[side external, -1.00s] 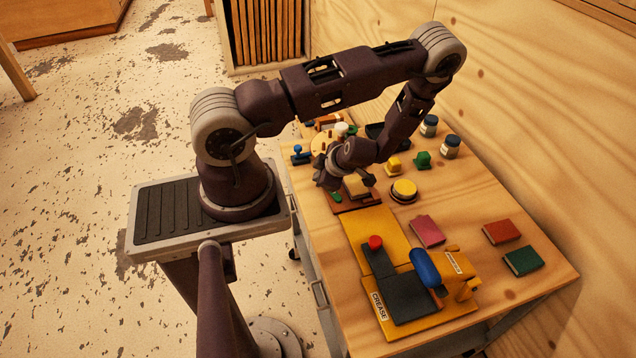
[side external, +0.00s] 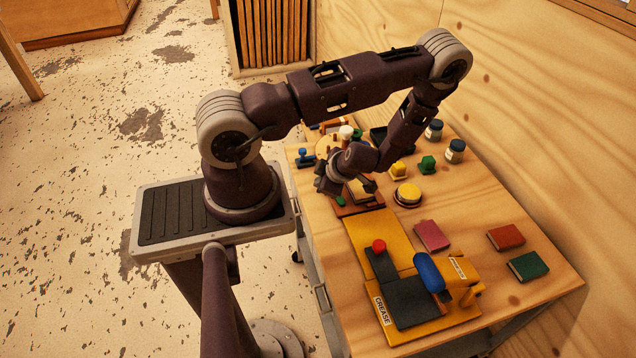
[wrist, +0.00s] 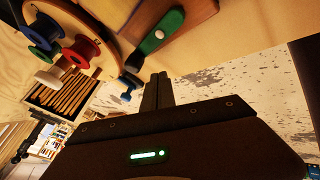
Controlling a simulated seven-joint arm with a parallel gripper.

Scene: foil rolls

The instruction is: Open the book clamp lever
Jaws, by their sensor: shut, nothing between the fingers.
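The book clamp (side external: 357,208) is a reddish-brown base with a tan book or block on it, beside my gripper in the side view. My gripper (wrist: 158,76) is shut and empty. Its fingertips are below the lever in the wrist view, with a visible gap. In the side view my gripper (side external: 330,186) is low over the clamp's near left side.
A blue-handled tool (side external: 305,157) stands left of the clamp. The wrist view shows coloured spools (wrist: 82,50) on a round wooden board. A yellow round object (side external: 407,193), small books (side external: 432,236) and a yellow creasing press (side external: 450,318) occupy the bench to the right.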

